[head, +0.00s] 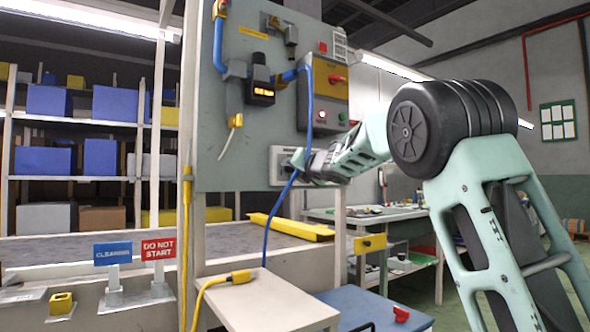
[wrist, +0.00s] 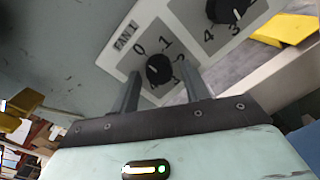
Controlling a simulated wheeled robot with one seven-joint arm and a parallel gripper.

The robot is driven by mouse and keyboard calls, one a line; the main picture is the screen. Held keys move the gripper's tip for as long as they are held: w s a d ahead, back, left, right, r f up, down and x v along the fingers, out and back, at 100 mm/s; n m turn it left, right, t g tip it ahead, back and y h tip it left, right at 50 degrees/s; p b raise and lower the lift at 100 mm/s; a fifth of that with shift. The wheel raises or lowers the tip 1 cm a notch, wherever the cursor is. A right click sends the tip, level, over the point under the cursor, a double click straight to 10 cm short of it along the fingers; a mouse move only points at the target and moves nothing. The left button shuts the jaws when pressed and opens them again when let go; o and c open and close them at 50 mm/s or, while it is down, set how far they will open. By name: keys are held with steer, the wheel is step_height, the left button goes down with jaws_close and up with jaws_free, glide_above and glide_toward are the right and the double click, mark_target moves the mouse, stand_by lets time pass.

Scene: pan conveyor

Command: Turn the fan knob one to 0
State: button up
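The fan knob one (wrist: 158,69) is a small black round knob on a pale plate marked FAN 1 (wrist: 124,36). In the wrist view the digits 0 and 1 stand above it, with further digits partly hidden around it. I cannot tell clearly which digit its pointer faces. My gripper (wrist: 161,75) is open, its two dark fingers on either side of the knob with visible gaps; contact is not visible. In the head view my gripper (head: 302,164) is at the pale knob plate (head: 277,166) low on the grey panel and hides most of the knobs.
A second black knob (wrist: 228,8) sits close by to the right in the wrist view. A yellow bar (head: 290,228) lies below on the conveyor.

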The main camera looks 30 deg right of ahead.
steer(key=shift+s, duration=0.1)
steer(key=s+b, duration=0.1)
steer(key=s, duration=1.6)
steer(key=shift+s+a, duration=0.15)
steer(key=shift+a, duration=0.15)
